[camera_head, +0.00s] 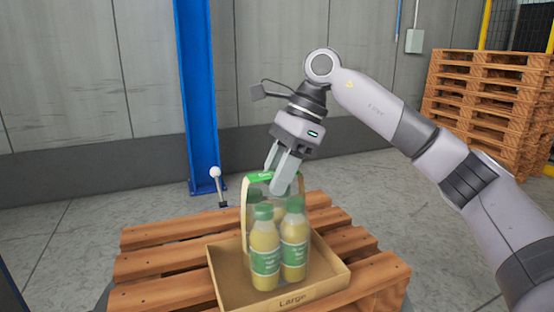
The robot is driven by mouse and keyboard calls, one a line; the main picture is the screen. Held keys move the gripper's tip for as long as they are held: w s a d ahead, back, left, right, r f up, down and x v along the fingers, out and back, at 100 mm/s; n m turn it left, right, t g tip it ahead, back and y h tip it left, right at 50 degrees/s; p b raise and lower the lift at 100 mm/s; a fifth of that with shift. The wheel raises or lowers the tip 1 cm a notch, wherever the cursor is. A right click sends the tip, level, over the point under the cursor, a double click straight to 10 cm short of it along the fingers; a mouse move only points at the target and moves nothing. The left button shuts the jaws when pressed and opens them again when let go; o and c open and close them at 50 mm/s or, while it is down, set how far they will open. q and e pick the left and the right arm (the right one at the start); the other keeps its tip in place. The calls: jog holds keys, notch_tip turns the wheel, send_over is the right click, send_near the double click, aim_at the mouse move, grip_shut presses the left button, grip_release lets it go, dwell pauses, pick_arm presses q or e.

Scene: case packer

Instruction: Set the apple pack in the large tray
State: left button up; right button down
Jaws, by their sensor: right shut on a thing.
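The apple pack (266,255) is a group of yellow juice bottles with green caps and green labels, under a carrier with a green top strap. My right gripper (279,180) is above the pack, with its fingers shut on the green strap. The pack is upright, over or inside the large tray (222,271), a shallow brown cardboard tray marked "Large". I cannot tell whether the bottle bottoms touch the tray floor. My left gripper is not in view.
The tray rests on a wooden pallet (160,262). A blue post (197,95) and a grey wall stand behind it. A small white-topped stick (216,174) stands at the pallet's back. Stacked pallets (480,100) are at the back right.

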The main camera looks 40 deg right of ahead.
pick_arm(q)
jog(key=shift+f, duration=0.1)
pick_arm(e)
jog(key=shift+f, duration=0.45)
jog(key=c, duration=0.8)
grip_release()
jog(key=shift+f, duration=0.1)
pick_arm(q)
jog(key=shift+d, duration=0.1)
pick_arm(e)
jog(key=shift+o, duration=0.2)
pick_arm(q)
jog(key=p, duration=0.1)
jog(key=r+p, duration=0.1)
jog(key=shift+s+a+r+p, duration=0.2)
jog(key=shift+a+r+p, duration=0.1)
pick_arm(e)
jog(key=v, duration=1.2)
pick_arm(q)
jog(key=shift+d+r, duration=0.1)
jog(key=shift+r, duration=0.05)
